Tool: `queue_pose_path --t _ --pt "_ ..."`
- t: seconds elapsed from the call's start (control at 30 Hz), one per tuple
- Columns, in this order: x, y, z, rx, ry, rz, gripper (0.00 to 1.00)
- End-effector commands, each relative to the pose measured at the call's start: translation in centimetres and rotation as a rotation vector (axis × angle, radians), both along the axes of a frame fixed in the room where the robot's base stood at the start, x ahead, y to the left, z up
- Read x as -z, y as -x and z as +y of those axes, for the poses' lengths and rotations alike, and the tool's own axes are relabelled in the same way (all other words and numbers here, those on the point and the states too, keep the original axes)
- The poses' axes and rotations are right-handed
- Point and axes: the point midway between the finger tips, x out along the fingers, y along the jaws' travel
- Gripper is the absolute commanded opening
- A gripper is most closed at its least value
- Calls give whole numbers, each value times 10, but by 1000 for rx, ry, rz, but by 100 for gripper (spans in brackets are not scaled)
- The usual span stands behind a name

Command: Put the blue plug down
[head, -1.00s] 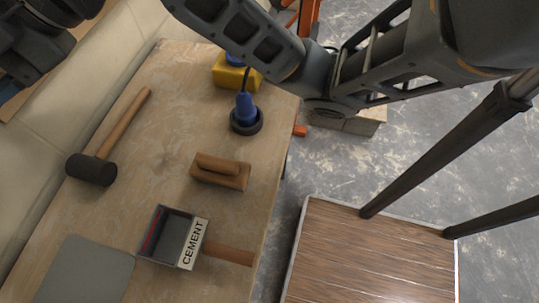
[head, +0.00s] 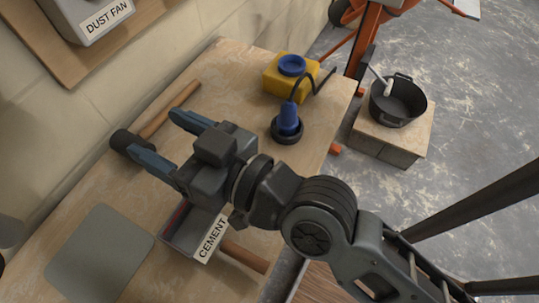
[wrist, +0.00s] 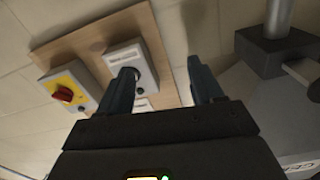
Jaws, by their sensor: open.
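The blue plug (head: 289,117) stands upright in a round black base (head: 287,134) on the wooden bench, with a dark cable at its upper end. My gripper (head: 153,130) is open and empty. It is held above the bench, left of the plug and well apart from it, with its fingers pointing left toward the wall. In the wrist view my open gripper (wrist: 159,70) has nothing between its fingers, and the plug is not seen there.
A yellow box (head: 287,80) with a blue round top stands behind the plug. A mallet (head: 170,110), cement scoop (head: 209,238) and grey plate (head: 100,255) lie on the bench (head: 225,75). A wall board (head: 150,40) holds a "DUST FAN" box (head: 90,15). A black pot (head: 398,103) stands right.

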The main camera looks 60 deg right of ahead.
Motion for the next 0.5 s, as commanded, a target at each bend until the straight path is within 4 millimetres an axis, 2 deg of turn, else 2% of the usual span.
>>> queue_pose_path --t 0.03,0.2,0.4,0.5 --pt "17 22 -1 15 -13 43 66" --pt "55 95 -19 62 -8 143 66" --pt "74 175 -47 52 59 225 66" --pt "75 202 -59 30 93 246 66"
